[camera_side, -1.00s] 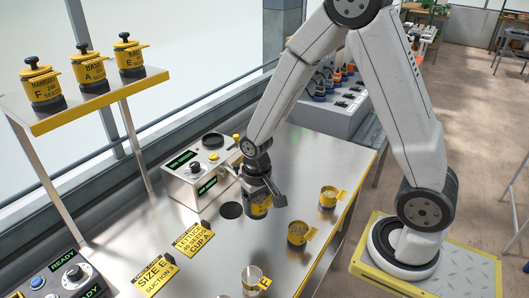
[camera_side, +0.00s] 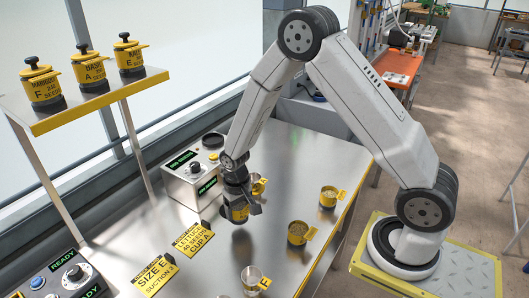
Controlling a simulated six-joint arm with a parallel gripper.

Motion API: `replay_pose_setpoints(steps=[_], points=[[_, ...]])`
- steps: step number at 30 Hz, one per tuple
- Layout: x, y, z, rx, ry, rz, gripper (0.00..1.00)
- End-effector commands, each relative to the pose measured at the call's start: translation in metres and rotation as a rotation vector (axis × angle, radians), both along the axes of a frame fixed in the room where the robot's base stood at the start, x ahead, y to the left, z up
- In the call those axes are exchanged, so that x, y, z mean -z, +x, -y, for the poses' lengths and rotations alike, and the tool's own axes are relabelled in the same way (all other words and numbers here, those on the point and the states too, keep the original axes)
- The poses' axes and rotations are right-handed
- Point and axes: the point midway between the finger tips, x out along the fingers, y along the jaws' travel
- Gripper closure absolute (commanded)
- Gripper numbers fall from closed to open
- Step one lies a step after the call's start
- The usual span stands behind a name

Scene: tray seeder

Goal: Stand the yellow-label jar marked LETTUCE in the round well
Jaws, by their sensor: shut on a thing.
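My gripper (camera_side: 240,198) points down over the steel table and is shut on the yellow-label jar (camera_side: 238,213). The jar is upright, and the fingers cover part of it. Its lettering is too small to read.
A control box (camera_side: 190,180) stands close behind my gripper. Yellow-tabbed cups (camera_side: 328,197), (camera_side: 298,233), (camera_side: 254,280) stand to the right and front. Two yellow cards (camera_side: 193,239), (camera_side: 155,274) lie at front left. A shelf (camera_side: 95,102) holds three jars.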

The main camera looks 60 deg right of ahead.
Motion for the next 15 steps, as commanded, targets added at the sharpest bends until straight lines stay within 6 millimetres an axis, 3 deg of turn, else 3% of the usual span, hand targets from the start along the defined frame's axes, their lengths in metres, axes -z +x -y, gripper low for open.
replay_pose_setpoints(steps=[15], points=[[0.036,0.005,0.000,0.000,0.000,0.000,1.00]])
